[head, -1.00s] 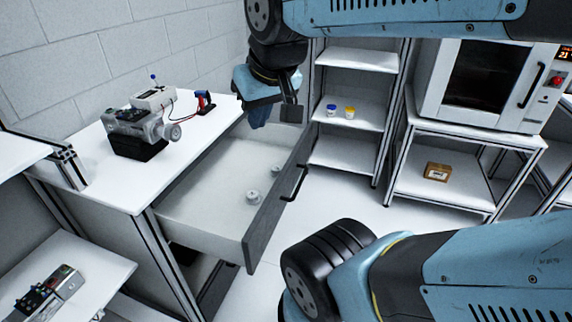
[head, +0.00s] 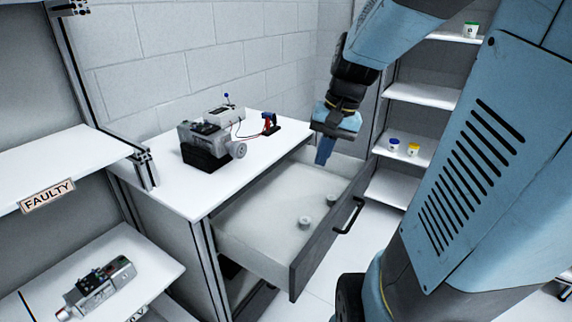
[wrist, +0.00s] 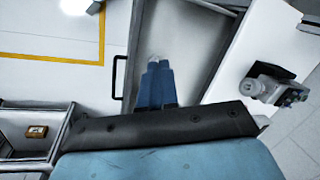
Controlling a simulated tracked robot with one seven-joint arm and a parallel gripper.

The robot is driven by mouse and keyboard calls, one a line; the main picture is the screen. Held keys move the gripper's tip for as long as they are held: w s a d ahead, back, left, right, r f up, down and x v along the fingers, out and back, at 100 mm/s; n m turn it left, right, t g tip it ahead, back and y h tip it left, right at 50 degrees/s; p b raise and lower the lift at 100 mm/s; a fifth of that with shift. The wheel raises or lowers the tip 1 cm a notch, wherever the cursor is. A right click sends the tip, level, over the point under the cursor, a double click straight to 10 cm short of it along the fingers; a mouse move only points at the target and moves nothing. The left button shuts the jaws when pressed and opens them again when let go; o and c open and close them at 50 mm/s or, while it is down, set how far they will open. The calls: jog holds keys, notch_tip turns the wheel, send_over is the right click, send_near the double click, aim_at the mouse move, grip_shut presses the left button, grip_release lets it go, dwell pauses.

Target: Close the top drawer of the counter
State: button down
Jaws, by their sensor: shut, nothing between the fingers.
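The top drawer (head: 262,228) of the counter (head: 185,196) is pulled well out, with its dark front panel (head: 322,244) and black handle (head: 349,215) facing right. Two small pale round parts (head: 305,222) lie inside it. My gripper (head: 324,152) is shut and empty, pointing down over the far end of the drawer. In the wrist view the blue fingers (wrist: 156,80) are together over the drawer's inside, beside the front panel, and the handle (wrist: 119,77) shows to their left. Whether the fingers touch the drawer I cannot tell.
A grey device (head: 207,146) and a small red-and-blue tool (head: 269,123) stand on the countertop. A shelf rack (head: 420,97) with small jars stands behind the drawer. At left is a shelf marked FAULTY (head: 47,196).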

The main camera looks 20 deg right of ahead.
jog(key=w+d+f+m+t+y, duration=0.1)
jog(key=w+d+f+m+y, duration=0.35)
jog(key=d+f, duration=0.35)
jog(key=w+d+f+m+y, duration=0.35)
jog(key=d+f+m, duration=0.25)
jog(key=d+f, duration=0.2)
jog(key=s+d+f+m+t+y, duration=0.2)
jog(key=d+f+m+t, duration=0.4)
jog(key=d+f, duration=0.35)
jog(key=m+t+h, duration=0.2)
jog(key=m+t, duration=0.4)
jog(key=m, duration=0.1)
send_near(351, 206)
jog(key=shift+n, duration=0.25)
jog(key=x, duration=0.7)
jog(key=shift+s+a+r, duration=0.1)
jog(key=shift+s+r, duration=0.05)
jog(key=shift+r, duration=0.05)
